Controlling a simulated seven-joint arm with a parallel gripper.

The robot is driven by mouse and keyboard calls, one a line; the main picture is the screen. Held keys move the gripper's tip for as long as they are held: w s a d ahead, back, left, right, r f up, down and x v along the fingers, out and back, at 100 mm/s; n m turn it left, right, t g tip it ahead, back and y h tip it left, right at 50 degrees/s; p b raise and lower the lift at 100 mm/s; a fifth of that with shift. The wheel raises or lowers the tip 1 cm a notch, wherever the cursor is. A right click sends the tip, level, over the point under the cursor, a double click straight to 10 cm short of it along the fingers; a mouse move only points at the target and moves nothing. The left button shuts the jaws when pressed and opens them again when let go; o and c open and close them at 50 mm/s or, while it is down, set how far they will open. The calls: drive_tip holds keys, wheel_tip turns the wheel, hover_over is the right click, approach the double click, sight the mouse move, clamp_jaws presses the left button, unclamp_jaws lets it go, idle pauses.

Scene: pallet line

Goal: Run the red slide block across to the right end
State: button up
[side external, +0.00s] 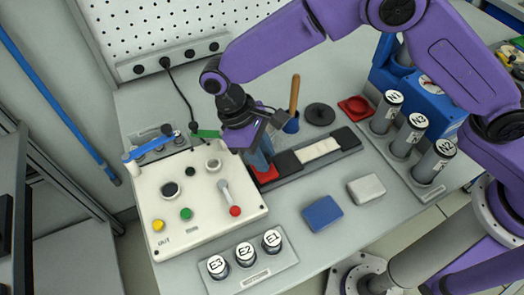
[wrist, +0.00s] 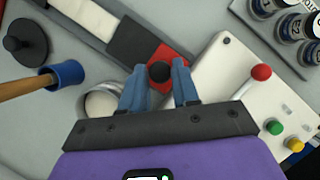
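The red slide block (side external: 266,174) sits at the left end of a long dark rail (side external: 330,161) in the side view. In the wrist view the red block (wrist: 184,62) carries a round black knob (wrist: 160,71). My gripper (side external: 261,161) is low over this block, pointing down. In the wrist view, the blue fingers of my gripper (wrist: 159,78) stand apart with the knob between their tips. I cannot tell whether they press on it. The fingers hide part of the block.
A pale strip (side external: 320,149) lies along the rail. Beside it stand a blue cup (side external: 291,125) with a wooden handle and a black disc (side external: 320,114). A white control box (side external: 184,235) is left; blue (side external: 323,213) and grey (side external: 366,189) blocks lie in front.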

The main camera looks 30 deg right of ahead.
clamp_jaws()
drive_tip(key=shift+d, duration=0.1)
drive_tip(key=d, duration=2.2)
drive_tip(key=shift+d, duration=0.3)
drive_tip(key=o, duration=0.5)
unclamp_jaws()
drive_tip(key=shift+d, duration=0.1)
drive_tip(key=shift+o, duration=0.2)
drive_tip(key=shift+w+a+r, duration=0.1)
drive_tip(key=shift+a, duration=0.1)
